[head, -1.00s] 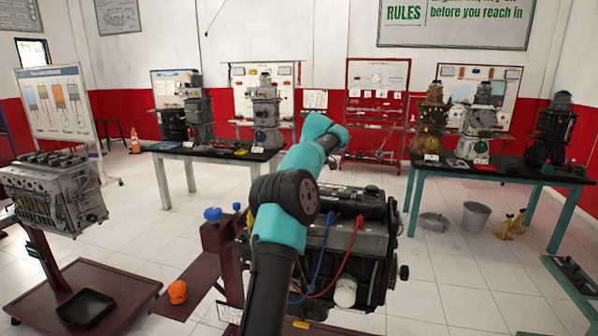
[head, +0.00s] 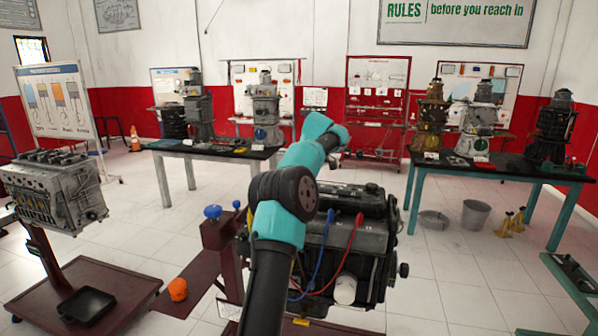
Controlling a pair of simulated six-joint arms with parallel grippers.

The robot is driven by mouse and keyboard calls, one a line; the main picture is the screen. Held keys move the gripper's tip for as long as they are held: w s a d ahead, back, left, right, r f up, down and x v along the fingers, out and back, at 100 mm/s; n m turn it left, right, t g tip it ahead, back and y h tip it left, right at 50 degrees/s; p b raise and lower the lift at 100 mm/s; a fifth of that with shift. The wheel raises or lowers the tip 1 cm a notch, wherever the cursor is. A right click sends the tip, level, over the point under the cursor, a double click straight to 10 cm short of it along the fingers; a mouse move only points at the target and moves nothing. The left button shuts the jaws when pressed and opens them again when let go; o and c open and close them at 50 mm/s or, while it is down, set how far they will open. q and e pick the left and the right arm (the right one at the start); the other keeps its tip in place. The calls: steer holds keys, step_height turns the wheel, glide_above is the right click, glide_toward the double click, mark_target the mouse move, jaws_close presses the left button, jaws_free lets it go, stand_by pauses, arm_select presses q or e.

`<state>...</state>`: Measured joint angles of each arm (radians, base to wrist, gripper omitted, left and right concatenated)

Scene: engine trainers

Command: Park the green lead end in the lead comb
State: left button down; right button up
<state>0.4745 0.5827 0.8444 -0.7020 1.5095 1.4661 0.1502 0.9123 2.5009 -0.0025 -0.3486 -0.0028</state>
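No green lead end can be made out, and I cannot pick out the lead comb. A blue lead (head: 322,252) and a red lead (head: 346,250) hang on the front of the dark engine (head: 372,235) at the centre. One of my teal and black arms rises from the bottom centre, in front of the engine's left part, and hides some of it. Its wrist end is above the engine's top left. No gripper fingers show on it. My other arm is not in view.
A maroon stand (head: 222,255) with blue knobs and an orange item (head: 178,289) is left of the engine. A grey engine (head: 55,190) stands far left, above a black tray (head: 86,305). Benches with engine units stand behind.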

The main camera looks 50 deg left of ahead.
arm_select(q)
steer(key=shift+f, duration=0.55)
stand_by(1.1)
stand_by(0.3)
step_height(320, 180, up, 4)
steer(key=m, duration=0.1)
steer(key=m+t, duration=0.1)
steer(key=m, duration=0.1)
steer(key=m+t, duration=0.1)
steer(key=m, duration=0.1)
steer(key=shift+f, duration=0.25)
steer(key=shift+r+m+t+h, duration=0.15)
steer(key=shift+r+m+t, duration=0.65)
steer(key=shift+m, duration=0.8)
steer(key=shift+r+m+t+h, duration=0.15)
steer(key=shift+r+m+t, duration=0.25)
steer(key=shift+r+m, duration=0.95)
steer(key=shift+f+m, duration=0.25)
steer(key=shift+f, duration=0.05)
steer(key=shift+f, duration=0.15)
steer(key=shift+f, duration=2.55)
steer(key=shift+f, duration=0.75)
